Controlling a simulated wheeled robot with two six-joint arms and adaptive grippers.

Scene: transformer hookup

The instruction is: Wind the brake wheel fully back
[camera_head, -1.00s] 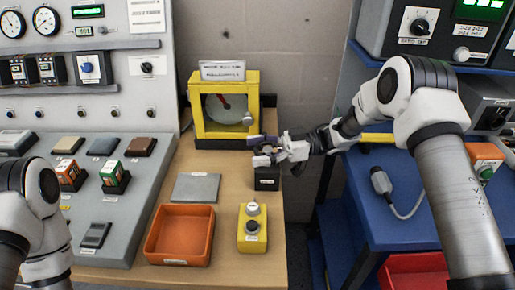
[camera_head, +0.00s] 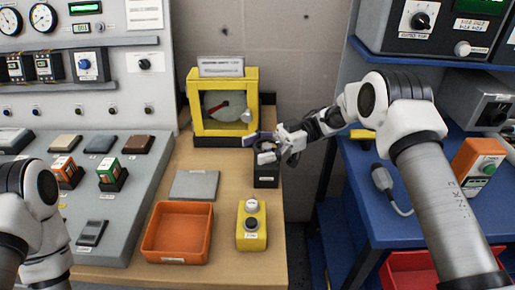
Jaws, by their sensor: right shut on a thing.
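The brake wheel, on top of a small black box (camera_head: 266,180), is mostly hidden by my right gripper (camera_head: 263,147). That gripper is shut on it from the right, with its fingers over the top of the box. Behind it stands a yellow-framed indicator (camera_head: 197,105) with a pale disc and a red pointer (camera_head: 221,106). The pointer slants down to the left. A round knob (camera_head: 248,116) sits at the frame's right side. Of my left arm only links show at the left edge; its gripper is out of view.
An orange tray (camera_head: 150,246), a grey plate (camera_head: 194,185) and a yellow button box (camera_head: 252,240) are on the wooden table. A grey control panel (camera_head: 125,205) is on the left. A blue bench (camera_head: 400,230) stands at right, across a gap.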

